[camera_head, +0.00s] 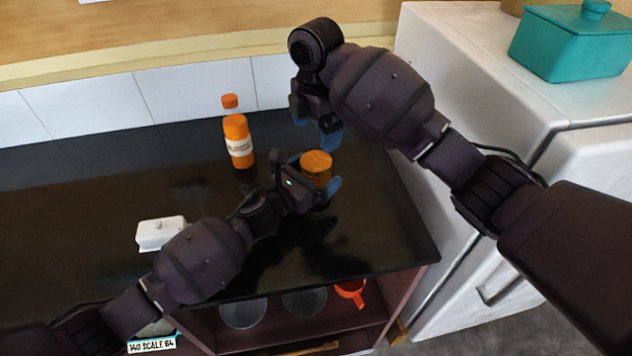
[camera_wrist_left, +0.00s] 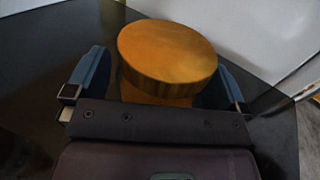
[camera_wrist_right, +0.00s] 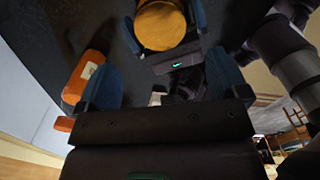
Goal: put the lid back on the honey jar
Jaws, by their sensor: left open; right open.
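The honey jar (camera_head: 316,178) stands upright near the right end of the black counter. A round orange-brown lid (camera_head: 317,161) sits on its top. In the left wrist view the lid (camera_wrist_left: 168,50) looks wider than the amber jar body (camera_wrist_left: 150,94) below it; whether it is seated fully I cannot tell. My left gripper (camera_head: 314,172) is open, with one blue finger on either side of the jar. My right gripper (camera_head: 316,126) is open and empty, above and behind the jar. In the right wrist view the lid (camera_wrist_right: 160,25) lies beyond the right gripper's fingers.
A white butter dish (camera_head: 161,232) is near my left forearm. A white cabinet (camera_head: 480,70) with a teal pot (camera_head: 568,45) borders the right side.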

